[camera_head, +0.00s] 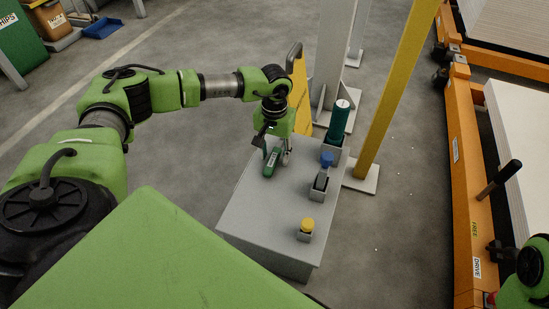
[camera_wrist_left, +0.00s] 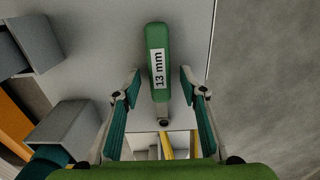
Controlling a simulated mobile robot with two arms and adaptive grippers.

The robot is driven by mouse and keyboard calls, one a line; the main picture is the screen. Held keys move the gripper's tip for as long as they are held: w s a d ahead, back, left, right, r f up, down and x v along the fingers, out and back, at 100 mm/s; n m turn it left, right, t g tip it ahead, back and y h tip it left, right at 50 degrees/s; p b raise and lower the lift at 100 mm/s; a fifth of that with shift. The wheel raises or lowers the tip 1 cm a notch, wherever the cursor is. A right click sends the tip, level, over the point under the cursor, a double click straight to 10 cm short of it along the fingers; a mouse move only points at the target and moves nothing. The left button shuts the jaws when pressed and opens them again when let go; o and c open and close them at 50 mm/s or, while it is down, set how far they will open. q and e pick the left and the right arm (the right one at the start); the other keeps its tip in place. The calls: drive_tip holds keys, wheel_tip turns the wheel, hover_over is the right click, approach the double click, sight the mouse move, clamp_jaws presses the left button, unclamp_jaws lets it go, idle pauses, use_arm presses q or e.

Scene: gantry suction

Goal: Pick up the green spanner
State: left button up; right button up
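The green spanner (camera_head: 271,162) lies on the grey table (camera_head: 262,215), near its far left edge. In the left wrist view the spanner (camera_wrist_left: 157,50) shows a white label reading "13 mm", and its metal end points toward the gripper. My left gripper (camera_head: 272,148) is above the table at the spanner. In the wrist view its two fingers (camera_wrist_left: 158,88) stand apart on either side of the spanner's lower part, with gaps on both sides. My right gripper is not in view; only a piece of green arm shows at the lower right corner.
On the table's right side stand a grey holder with a dark green cylinder (camera_head: 339,120), a holder with a blue-topped item (camera_head: 326,160), and a yellow-capped item (camera_head: 307,225). A yellow post (camera_head: 397,85) rises behind. An orange-framed cart (camera_head: 462,170) stands at right.

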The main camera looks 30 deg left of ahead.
use_arm(q)
clamp_jaws()
drive_tip(key=shift+r, duration=0.15)
